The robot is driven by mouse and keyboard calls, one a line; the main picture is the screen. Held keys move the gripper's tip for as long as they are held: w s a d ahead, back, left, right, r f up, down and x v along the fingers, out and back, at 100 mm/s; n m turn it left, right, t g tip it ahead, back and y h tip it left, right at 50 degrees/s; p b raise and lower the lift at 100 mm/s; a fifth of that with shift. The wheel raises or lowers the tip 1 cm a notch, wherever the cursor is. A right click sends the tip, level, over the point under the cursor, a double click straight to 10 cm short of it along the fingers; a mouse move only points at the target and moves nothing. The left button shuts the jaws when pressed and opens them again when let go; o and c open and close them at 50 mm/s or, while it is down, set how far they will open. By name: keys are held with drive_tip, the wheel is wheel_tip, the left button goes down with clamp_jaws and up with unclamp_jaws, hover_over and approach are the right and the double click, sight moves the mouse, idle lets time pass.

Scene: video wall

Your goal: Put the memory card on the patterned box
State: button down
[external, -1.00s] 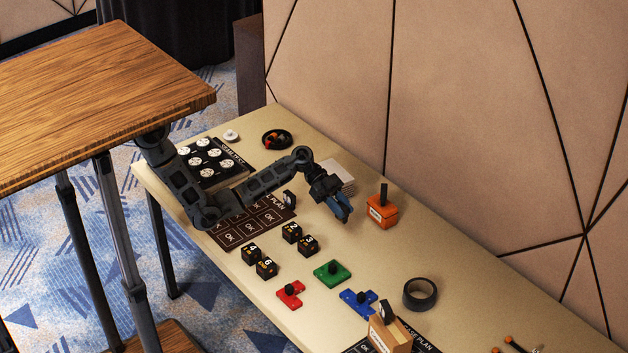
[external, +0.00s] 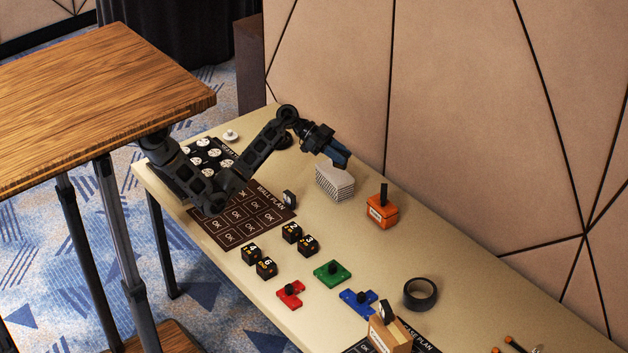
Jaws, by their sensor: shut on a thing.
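The patterned box (external: 335,183) is a pale block with fine grey lines on its sides, standing on the long beige table near the wall. My gripper (external: 342,161) is raised just above the box in this view, with its blue fingers pointing down and to the right. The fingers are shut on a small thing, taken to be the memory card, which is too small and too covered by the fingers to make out. I cannot tell how much height lies between the fingertips and the top of the box.
An orange box (external: 382,212) with a dark upright piece stands to the right. Black dice (external: 292,233), a green piece (external: 332,273), a black tape roll (external: 420,293) and a cardboard box (external: 390,335) lie nearer. A dark wall plan board (external: 243,215) lies left; the wall is close behind.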

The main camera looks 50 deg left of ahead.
drive_tip(key=w+a+f, duration=0.2)
drive_tip(key=a, duration=0.1)
drive_tip(key=w+a+f, duration=0.2)
drive_tip(key=a, duration=0.2)
drive_tip(key=w+a+f, duration=0.2)
drive_tip(key=w+a, duration=0.1)
drive_tip(key=shift+a+f+p, duration=0.15)
drive_tip(key=shift+f+p, duration=0.05)
drive_tip(key=shift+p, duration=0.2)
drive_tip(key=shift+a+f, duration=0.1)
drive_tip(key=shift+f, duration=2)
drive_tip(key=shift+f, duration=0.2)
drive_tip(key=c, duration=0.9)
unclamp_jaws()
drive_tip(key=shift+r, duration=0.1)
drive_tip(key=shift+r, duration=0.15)
drive_tip(key=v, duration=1.2)
drive_tip(key=shift+b, duration=0.4)
